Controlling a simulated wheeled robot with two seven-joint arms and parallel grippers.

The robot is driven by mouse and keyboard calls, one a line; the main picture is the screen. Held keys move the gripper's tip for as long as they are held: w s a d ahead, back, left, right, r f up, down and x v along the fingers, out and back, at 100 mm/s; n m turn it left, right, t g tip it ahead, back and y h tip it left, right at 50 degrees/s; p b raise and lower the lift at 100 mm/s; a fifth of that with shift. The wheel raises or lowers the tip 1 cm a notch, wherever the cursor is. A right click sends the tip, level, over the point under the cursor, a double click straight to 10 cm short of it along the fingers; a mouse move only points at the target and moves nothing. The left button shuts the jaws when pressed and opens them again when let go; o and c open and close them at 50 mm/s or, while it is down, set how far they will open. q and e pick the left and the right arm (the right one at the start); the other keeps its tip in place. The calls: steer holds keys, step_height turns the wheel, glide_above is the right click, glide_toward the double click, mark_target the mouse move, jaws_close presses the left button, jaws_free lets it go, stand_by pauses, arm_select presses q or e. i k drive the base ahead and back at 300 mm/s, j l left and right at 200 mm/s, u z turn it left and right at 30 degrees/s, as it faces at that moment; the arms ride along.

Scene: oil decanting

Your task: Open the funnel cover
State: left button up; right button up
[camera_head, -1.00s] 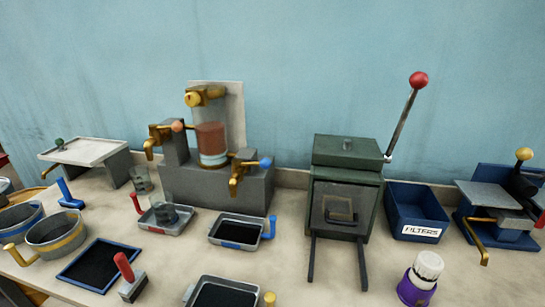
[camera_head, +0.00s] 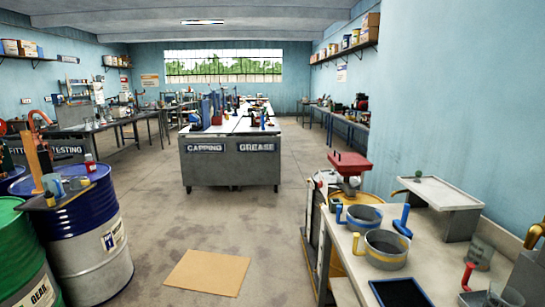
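No gripper of mine shows in the head view. A red, flat, lid-like piece (camera_head: 350,160) stands beyond the near bench at centre right, on top of a dark grey part. I cannot tell for sure whether it is the funnel cover, or whether it is open or shut. The things below it are partly hidden by the bench and its pans.
A bench (camera_head: 440,262) on the right holds a blue-rimmed pan (camera_head: 360,218), a yellow-banded pan (camera_head: 386,250) and a white-topped stand (camera_head: 438,193). A blue drum (camera_head: 90,240) and green drum (camera_head: 25,255) stand left. A tan mat (camera_head: 207,272) lies on open floor.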

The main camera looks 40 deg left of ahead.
mark_target(349, 155)
steer(key=u, duration=0.55)
steer(key=i+j+u, duration=0.35)
steer(key=i+j, duration=0.2)
steer(key=i+j+u, duration=0.1)
steer(key=i+j, duration=0.15)
steer(key=i, duration=0.55)
steer(key=i+j+u, duration=0.15)
steer(key=i, duration=0.7)
steer(key=i+j+u, duration=0.1)
steer(key=i, duration=0.75)
steer(key=i+z, duration=0.2)
steer(key=i, duration=0.45)
steer(key=i+j+z, duration=0.2)
steer(key=i, duration=0.45)
